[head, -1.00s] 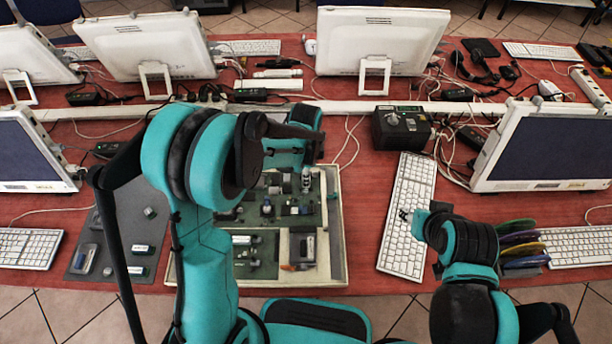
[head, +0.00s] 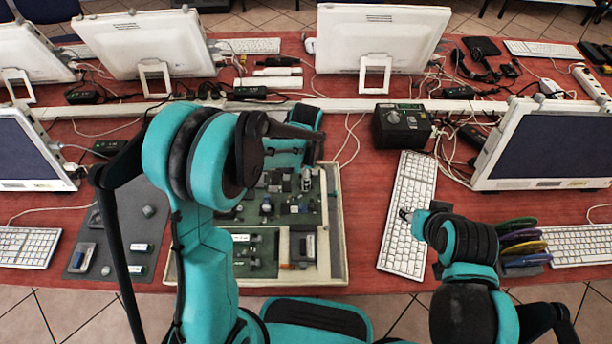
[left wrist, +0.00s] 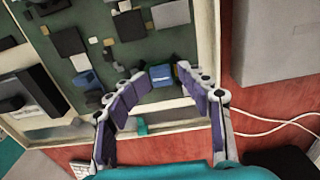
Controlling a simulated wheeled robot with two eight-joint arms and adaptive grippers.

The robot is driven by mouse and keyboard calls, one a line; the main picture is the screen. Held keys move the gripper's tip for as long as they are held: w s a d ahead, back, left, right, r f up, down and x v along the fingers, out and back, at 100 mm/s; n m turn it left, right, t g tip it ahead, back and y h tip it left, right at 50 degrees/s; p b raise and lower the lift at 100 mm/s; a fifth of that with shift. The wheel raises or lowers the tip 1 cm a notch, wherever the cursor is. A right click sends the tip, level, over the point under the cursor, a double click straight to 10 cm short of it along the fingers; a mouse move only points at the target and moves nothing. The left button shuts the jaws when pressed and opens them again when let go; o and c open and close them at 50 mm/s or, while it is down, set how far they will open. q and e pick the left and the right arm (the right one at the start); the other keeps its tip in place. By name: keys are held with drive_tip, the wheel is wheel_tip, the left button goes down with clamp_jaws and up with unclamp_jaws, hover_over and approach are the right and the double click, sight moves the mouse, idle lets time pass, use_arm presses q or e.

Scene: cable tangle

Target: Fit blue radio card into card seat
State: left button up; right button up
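My left gripper (left wrist: 163,77) is open, its two purple-padded fingers pointing down over the tray's board. A small blue block (left wrist: 161,75), perhaps the blue radio card, shows between its fingertips; I see no clear grip on it. The tray holds a green board (head: 290,215) with several small components. I cannot tell which part is the card seat. My right gripper (head: 405,214) is over the white keyboard (head: 408,185); its fingers are too small to judge.
A dark mat (head: 115,215) with several small parts lies left of the tray. A black box with a knob (head: 400,128) stands behind the keyboard.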

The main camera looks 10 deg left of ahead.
use_arm(q)
drive_tip(key=shift+r, duration=0.15)
idle(0.3)
wheel_tip(320, 180, up, 12)
idle(0.3)
wheel_tip(320, 180, up, 6)
drive_tip(key=p, duration=0.5)
idle(0.3)
idle(0.4)
